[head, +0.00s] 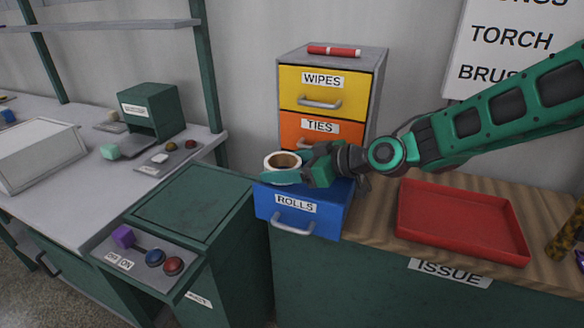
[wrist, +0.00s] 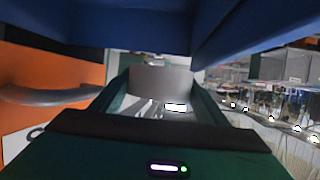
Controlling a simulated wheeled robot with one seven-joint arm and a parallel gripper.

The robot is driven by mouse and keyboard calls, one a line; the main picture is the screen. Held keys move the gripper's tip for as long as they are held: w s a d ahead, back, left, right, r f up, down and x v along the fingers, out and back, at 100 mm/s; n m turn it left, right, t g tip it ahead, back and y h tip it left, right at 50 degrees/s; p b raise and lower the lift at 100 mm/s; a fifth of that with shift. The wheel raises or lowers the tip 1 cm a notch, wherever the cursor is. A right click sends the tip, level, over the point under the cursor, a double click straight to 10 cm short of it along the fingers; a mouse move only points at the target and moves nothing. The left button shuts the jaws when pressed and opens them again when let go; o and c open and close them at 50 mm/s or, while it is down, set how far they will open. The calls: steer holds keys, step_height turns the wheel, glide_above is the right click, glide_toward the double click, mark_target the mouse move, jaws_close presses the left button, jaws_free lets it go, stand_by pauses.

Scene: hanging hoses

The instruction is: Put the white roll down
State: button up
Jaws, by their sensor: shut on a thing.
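The white roll (head: 283,160), a ring with a brown core, is in my gripper (head: 285,172) in the head view. It is at the open blue drawer (head: 266,203) labelled ROLLS, level with or above its rim; I cannot tell whether it touches the drawer. In the wrist view the roll (wrist: 160,82) shows as a pale grey band between the two green fingers of my gripper (wrist: 160,90). Blue drawer surfaces (wrist: 95,25) fill the top of that view. The drawer's inside is mostly hidden by my gripper in the head view.
The orange TIES drawer (head: 295,138) and yellow WIPES drawer (head: 345,86) above are shut. A red marker (head: 334,50) lies on the cabinet. An empty red tray (head: 462,218) stands on the wooden counter to the right. A dark green cabinet (head: 190,200) stands to the left.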

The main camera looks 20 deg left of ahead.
steer(key=shift+f, duration=0.6)
steer(key=o, duration=0.7)
steer(key=shift+o, duration=0.6)
steer(key=shift+s+d+f, duration=0.1)
steer(key=shift+f, duration=0.05)
steer(key=shift+r, duration=0.45)
steer(key=v, duration=1.2)
steer(key=shift+r, duration=0.4)
